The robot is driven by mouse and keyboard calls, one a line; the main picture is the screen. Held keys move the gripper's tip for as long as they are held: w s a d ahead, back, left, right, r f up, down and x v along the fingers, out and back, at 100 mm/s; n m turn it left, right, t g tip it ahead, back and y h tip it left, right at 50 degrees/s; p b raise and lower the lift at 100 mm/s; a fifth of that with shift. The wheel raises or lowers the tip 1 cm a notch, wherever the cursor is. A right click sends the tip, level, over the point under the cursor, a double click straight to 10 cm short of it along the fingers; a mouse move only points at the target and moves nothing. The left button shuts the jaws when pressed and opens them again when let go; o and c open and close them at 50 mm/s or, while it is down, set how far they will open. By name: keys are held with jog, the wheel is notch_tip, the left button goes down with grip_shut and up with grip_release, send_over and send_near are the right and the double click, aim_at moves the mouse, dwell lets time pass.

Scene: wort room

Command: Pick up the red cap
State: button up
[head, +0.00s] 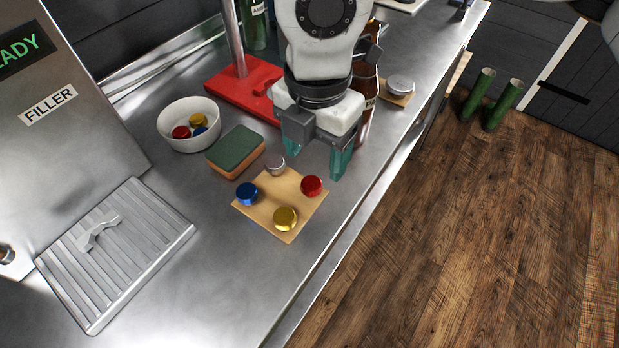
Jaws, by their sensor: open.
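The red cap (311,186) lies on the right corner of a small wooden board (279,202) on the steel counter. The same board holds a blue cap (247,193) on the left, a gold cap (285,218) in front and a silver cap (275,166) at the back. My gripper (318,163) is open and empty, with teal fingertips pointing down. It hangs just behind the board, its right finger behind and right of the red cap. I cannot tell its exact height above the counter.
A white bowl (189,139) with several caps and a green-orange sponge (236,151) stand to the left. A red-based stand (226,90) and a brown bottle (369,84) are behind. A drip tray (115,253) is front left. The counter's right edge drops to the floor.

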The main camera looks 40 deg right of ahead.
aim_at(313, 180)
jog(key=shift+w+f+p, duration=0.15)
jog(key=shift+f+p, duration=0.2)
jog(key=shift+f, duration=2.45)
jog(key=c, duration=1.1)
jog(key=shift+r, duration=0.1)
